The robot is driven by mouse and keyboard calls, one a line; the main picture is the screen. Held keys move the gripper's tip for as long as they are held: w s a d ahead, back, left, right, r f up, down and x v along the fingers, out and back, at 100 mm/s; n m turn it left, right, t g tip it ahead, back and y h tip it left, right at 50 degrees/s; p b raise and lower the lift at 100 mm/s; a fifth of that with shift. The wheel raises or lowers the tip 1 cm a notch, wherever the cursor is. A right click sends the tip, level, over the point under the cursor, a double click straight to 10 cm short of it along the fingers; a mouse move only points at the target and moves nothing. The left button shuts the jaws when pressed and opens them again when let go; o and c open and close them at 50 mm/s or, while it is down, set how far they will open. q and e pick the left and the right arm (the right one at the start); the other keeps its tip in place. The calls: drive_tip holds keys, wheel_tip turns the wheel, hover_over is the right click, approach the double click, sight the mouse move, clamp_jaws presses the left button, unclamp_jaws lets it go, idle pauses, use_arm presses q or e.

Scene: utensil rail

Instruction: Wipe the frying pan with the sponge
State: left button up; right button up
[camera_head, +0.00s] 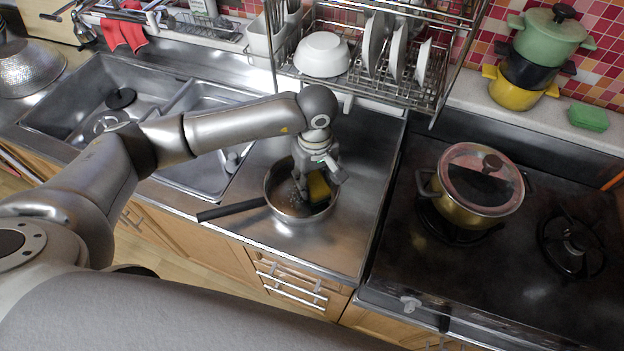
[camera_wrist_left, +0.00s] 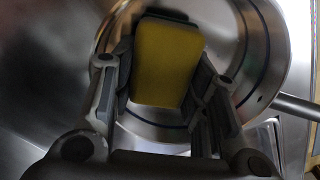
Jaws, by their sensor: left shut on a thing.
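The frying pan (camera_head: 279,207) stands on the steel counter between the sink and the stove, its dark handle (camera_head: 231,210) pointing left. My left gripper (camera_head: 316,190) reaches down into the pan and is shut on the sponge (camera_head: 319,187). The sponge has a yellow face and a dark layer. In the left wrist view the sponge (camera_wrist_left: 166,62) sits between the two fingers, with the pan wall (camera_wrist_left: 258,50) around it. Whether the sponge touches the pan bottom is hard to tell. My right gripper is not in view.
A lidded pot (camera_head: 478,186) stands on the stove to the right. A dish rack (camera_head: 440,85) with a white bowl (camera_head: 321,55) and plates hangs behind the pan. The double sink (camera_head: 92,85) lies to the left. The counter in front of the pan is clear.

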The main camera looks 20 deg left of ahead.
use_arm(q)
drive_tip(key=shift+w+r, duration=0.15)
drive_tip(key=shift+r, duration=0.55)
drive_tip(key=shift+r+p, duration=0.95)
drive_tip(key=shift+r, duration=1.3)
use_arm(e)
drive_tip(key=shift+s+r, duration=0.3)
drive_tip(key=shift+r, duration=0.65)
use_arm(q)
drive_tip(key=shift+r, duration=0.1)
drive_tip(key=shift+r+p, duration=0.65)
drive_tip(key=shift+r, duration=0.8)
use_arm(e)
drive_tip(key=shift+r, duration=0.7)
use_arm(q)
drive_tip(key=shift+a, duration=0.1)
